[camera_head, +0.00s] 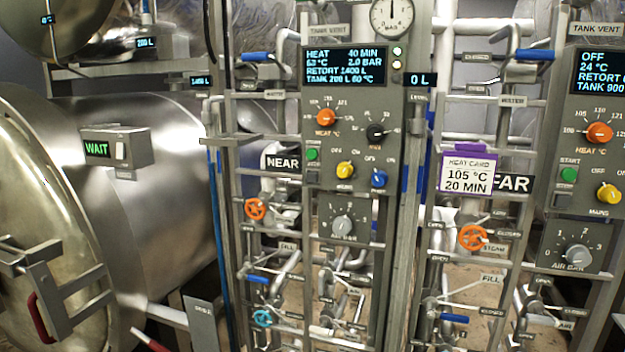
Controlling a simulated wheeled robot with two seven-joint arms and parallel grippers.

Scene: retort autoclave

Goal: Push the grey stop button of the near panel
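The near panel (338,94) is a grey upright box in the middle of the view, with a "NEAR" sign (282,162) at its left. Its display reads HEAT, 40 MIN, 2.0 BAR. The grey stop button (312,177) is a small square low on the panel's left side, directly below the green start button (312,154). Its colour is close to the panel's, and I cannot tell whether it is pressed in. Nothing covers it. Neither of my grippers is in view.
The far panel (585,145) at the right has similar controls. A heat card (467,172) hangs between them. Pipes and valves lie below; a steel retort (165,205) stands left.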

